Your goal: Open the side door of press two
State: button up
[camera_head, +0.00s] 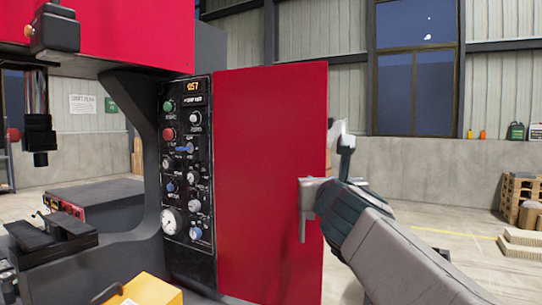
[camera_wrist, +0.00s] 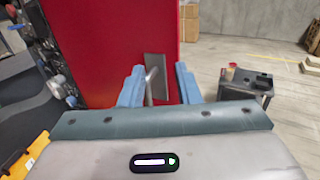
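The side door of the press is a tall flat red panel (camera_head: 265,180), beside the control panel. It also fills the upper middle of the wrist view (camera_wrist: 115,40). A grey metal handle (camera_head: 304,212) sits near the door's right edge. In the wrist view the handle (camera_wrist: 155,75) shows between my gripper's two blue fingers. My gripper (camera_wrist: 160,67) is open, with its fingers on either side of the handle and a gap at the right finger. Whether the left finger touches the handle I cannot tell. In the head view my arm partly covers this spot.
A black control panel (camera_head: 187,165) with knobs and a gauge stands left of the door. A yellow box (camera_head: 145,291) is at the bottom. A small dark stand (camera_wrist: 245,85) stands at the right in the wrist view.

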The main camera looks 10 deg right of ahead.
jog(key=d+p, duration=0.1)
jog(key=s+d+r+p, duration=0.1)
jog(key=s+d+r, duration=0.1)
jog(key=shift+d+p, duration=0.15)
jog(key=shift+p, duration=0.25)
